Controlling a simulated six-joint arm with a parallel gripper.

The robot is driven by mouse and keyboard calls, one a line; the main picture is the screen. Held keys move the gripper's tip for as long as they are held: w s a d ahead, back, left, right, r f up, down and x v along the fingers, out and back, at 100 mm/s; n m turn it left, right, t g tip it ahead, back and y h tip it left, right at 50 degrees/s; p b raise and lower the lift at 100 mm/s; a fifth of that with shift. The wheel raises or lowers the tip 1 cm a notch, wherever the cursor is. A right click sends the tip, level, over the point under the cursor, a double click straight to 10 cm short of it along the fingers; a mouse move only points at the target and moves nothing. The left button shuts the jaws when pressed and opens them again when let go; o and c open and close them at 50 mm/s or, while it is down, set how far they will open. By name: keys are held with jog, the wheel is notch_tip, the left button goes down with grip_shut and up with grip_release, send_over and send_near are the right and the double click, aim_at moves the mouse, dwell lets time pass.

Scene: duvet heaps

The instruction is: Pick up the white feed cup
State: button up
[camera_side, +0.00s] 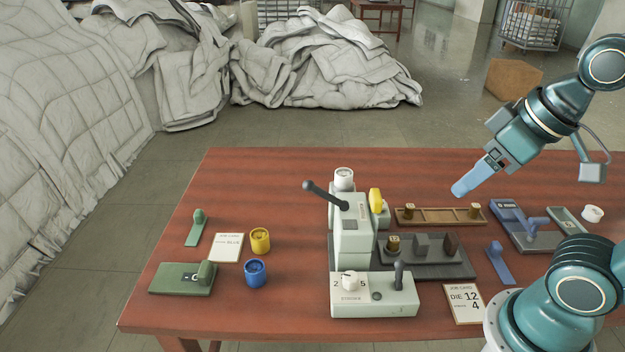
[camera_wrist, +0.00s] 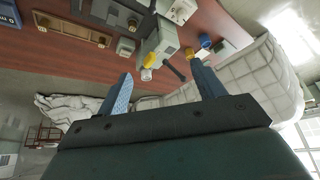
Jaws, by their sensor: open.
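A white round cup (camera_side: 343,178) stands on top of the pale press machine (camera_side: 354,235), beside its black lever; it also shows in the wrist view (camera_wrist: 146,74). A second, smaller white cup (camera_side: 592,213) lies at the right end of the table near a green-grey tray. I cannot tell for certain which is the feed cup. My gripper (camera_side: 462,190) is above the table's far right part, right of the press and apart from both cups. In the wrist view, its two blue fingers (camera_wrist: 163,88) are spread with nothing between them.
A yellow cup (camera_side: 260,240) and a blue cup (camera_side: 255,272) stand left of the press. A wooden rack (camera_side: 440,217), a dark fixture block (camera_side: 440,262) and a blue tray (camera_side: 525,235) lie to the right. The far left table (camera_side: 265,175) is clear. Duvet heaps (camera_side: 340,65) lie beyond.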

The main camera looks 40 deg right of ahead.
jog(key=shift+w, duration=0.1)
jog(key=n+g+y, duration=0.2)
jog(key=n+y, duration=0.1)
jog(key=n, duration=0.4)
send_over(344, 172)
jog(key=s+d, duration=0.3)
jog(key=s, duration=0.1)
notch_tip(344, 172, down, 9)
jog(key=shift+h, duration=0.3)
jog(key=shift+x, duration=4.15)
jog(key=shift+a, duration=0.1)
jog(key=shift+x, duration=2.5)
jog(key=shift+c, duration=0.2)
